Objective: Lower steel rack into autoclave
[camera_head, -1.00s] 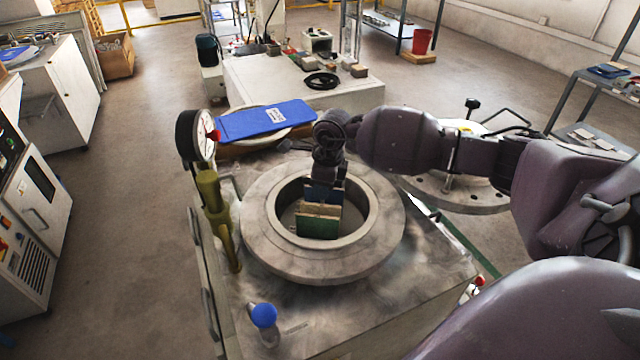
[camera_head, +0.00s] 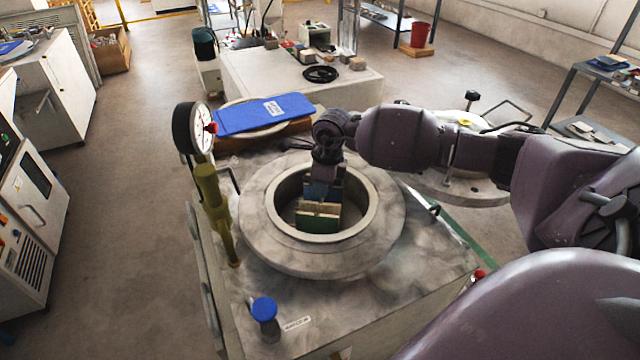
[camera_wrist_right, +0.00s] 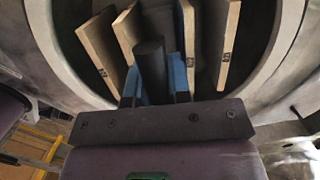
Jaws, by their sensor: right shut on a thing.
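The autoclave (camera_head: 255,205) is a metal box with a round, thick-rimmed opening on top. The steel rack is mostly hidden; upright tiles (camera_head: 318,220), green and tan, stand in the opening. In the right wrist view several tan tiles (camera_wrist_right: 102,50) stand on both sides of a dark post (camera_wrist_right: 150,68), apparently the rack's handle, between blue fingers. My right gripper (camera_head: 322,190) points down into the opening and is shut on the rack. The rack's base and its contact with the chamber floor are hidden. My left gripper is not in view.
A pressure gauge (camera_head: 190,128) on an olive-green pipe rises at the opening's left. A blue-capped knob (camera_head: 264,310) stands at the front left. A blue pad (camera_head: 263,113) lies behind the opening. The round lid (camera_head: 470,190) is swung to the right, behind my arm.

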